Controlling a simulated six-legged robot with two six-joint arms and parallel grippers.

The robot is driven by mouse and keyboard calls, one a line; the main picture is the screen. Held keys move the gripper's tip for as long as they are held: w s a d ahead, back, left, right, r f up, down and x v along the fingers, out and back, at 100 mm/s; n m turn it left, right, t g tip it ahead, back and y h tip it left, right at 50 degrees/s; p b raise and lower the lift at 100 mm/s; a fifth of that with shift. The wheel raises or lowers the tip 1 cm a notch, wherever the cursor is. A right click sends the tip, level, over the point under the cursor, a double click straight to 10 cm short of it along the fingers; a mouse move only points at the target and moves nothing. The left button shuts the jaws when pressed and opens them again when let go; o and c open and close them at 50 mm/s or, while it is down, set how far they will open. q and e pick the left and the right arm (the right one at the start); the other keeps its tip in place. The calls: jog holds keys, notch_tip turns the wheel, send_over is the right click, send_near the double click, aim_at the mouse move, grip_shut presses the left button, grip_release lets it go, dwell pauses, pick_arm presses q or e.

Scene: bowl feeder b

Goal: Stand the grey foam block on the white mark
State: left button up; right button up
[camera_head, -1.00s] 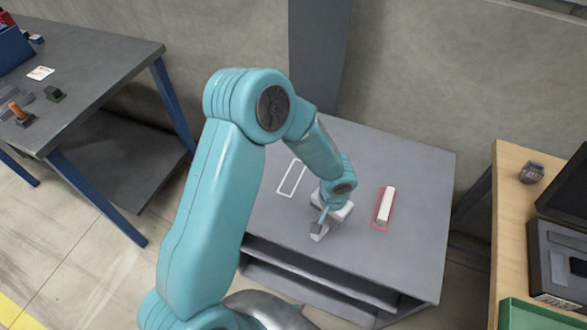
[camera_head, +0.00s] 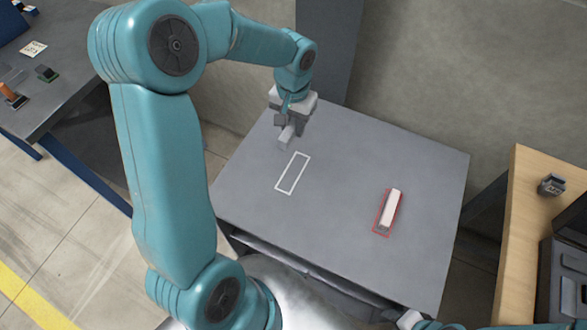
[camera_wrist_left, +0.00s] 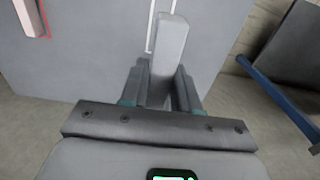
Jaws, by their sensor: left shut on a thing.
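My left gripper (camera_head: 289,122) is shut on the grey foam block (camera_head: 286,139), over the back left of the grey table. In the left wrist view, the block (camera_wrist_left: 168,55) stands out between the two fingers. The white mark (camera_head: 293,173) is an empty rectangular outline on the table, just in front of the block in the head view. Part of its line shows behind the block in the left wrist view (camera_wrist_left: 151,32). I cannot tell the block's exact height above the table. Part of my right gripper (camera_head: 409,320) shows at the bottom edge; its fingers cannot be made out.
A white block (camera_head: 392,208) lies within a red outline on the right of the grey table (camera_head: 340,235). A wall and a grey post (camera_head: 328,50) are behind the table. A wooden bench (camera_head: 520,215) stands at the right. The table's middle is clear.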

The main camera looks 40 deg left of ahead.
aim_at(293, 173)
pick_arm(q)
notch_tip(293, 173, down, 19)
jog(key=b, duration=1.3)
jog(key=shift+s+f, duration=0.1)
jog(key=shift+f, duration=0.2)
jog(key=shift+r, duration=0.2)
jog(key=shift+f, duration=0.1)
jog(key=o, duration=0.6)
jog(key=shift+f, duration=0.1)
jog(key=o, duration=0.4)
jog(key=shift+o, duration=0.2)
